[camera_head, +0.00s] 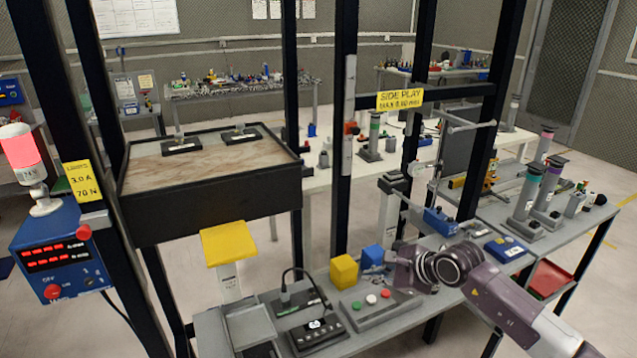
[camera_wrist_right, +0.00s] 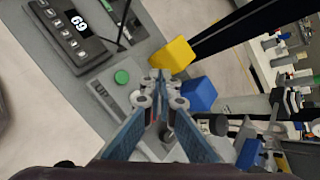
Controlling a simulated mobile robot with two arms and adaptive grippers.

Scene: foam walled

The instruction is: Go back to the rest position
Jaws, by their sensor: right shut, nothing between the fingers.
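My right arm comes in from the lower right in the head view. Its gripper (camera_head: 388,262) is over the front bench, just right of the button box. In the right wrist view the two fingers of the right gripper (camera_wrist_right: 158,78) are closed together with nothing between them. A yellow cube (camera_head: 344,271) and a blue cube (camera_head: 372,257) stand by the gripper; the yellow cube (camera_wrist_right: 172,55) and the blue cube (camera_wrist_right: 198,95) also show beyond the fingertips in the right wrist view. My left gripper is not in view.
A grey button box (camera_head: 375,311) with green, white and red buttons lies below the gripper. A black device with a display (camera_head: 318,334) stands left of it. Dark frame posts (camera_head: 343,130) rise behind the bench. A blue power unit (camera_head: 60,255) is at far left.

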